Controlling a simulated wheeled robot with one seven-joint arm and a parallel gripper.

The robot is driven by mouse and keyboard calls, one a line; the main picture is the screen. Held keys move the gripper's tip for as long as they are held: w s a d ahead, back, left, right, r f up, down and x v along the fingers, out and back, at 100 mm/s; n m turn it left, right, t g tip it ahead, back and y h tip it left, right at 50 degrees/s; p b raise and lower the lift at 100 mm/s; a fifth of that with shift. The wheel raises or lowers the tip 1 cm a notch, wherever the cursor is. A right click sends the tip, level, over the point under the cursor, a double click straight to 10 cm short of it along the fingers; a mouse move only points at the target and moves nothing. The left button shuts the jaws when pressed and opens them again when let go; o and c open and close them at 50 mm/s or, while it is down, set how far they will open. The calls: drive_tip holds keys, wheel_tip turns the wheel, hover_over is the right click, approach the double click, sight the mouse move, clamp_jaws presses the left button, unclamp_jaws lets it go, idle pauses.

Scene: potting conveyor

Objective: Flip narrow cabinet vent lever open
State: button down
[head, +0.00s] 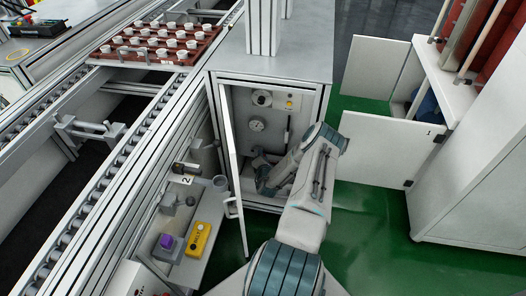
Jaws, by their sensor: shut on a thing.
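The narrow cabinet (320,101) stands in the middle of the head view with its door (227,150) swung open to the left. My arm reaches in through the opening from the lower right. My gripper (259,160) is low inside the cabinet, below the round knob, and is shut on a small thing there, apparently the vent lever. The lever's shape and angle are hidden by the gripper and wrist.
A conveyor (112,150) runs along the left, with a red tray (130,53) of white cups at the back. A shelf left of the door holds a yellow box (199,239) and a purple item (166,242). Open white doors (385,150) stand right. Green floor lies between.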

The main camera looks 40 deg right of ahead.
drive_tip(key=n+p, duration=0.1)
drive_tip(key=p, duration=0.2)
drive_tip(key=r+n+g+p, duration=0.1)
drive_tip(key=p, duration=0.3)
drive_tip(key=shift+w+a+r+h+p, duration=0.2)
drive_tip(key=shift+a+h+p, duration=0.1)
drive_tip(key=shift+a, duration=0.05)
drive_tip(key=shift+w+a+f+n+g+p, duration=0.1)
drive_tip(key=shift+n+g+p, duration=0.2)
drive_tip(key=shift+n+p, duration=0.25)
drive_tip(key=shift+w+a+f+n+g+p, duration=0.1)
drive_tip(key=shift+n+g+p, duration=0.25)
drive_tip(key=shift+p, duration=0.25)
drive_tip(key=shift+w+a+f+n+g+h+b, duration=0.1)
drive_tip(key=shift+w+f+n+g+h+b, duration=0.25)
drive_tip(key=shift+n+b, duration=0.4)
drive_tip(key=shift+a+r+n+h+b, duration=0.1)
drive_tip(key=shift+r+n+h+b, duration=0.15)
drive_tip(key=shift+b, duration=0.6)
drive_tip(key=shift+r+g, duration=0.15)
drive_tip(key=shift+g, duration=0.15)
drive_tip(key=c, duration=1.4)
unclamp_jaws()
drive_tip(key=shift+c, duration=0.2)
drive_tip(key=shift+r, duration=0.15)
